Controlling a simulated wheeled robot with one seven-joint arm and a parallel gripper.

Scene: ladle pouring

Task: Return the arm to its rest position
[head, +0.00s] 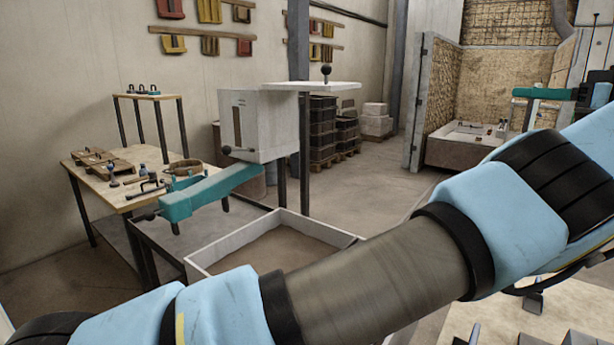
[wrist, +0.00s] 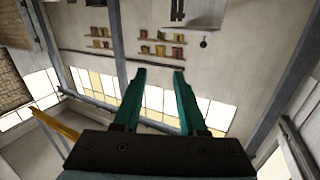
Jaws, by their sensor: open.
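My arm (head: 380,275) crosses the foreground of the head view, with light blue shells and a grey-brown middle link.
A wooden table (head: 75,172) with tools stands at left. A white-rimmed tray (head: 228,243) lies beyond my arm, below a teal bar (head: 205,195) and a grey box (head: 258,125). A white-topped stand (head: 318,86) rises behind. Open floor (head: 365,190) lies right of it.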

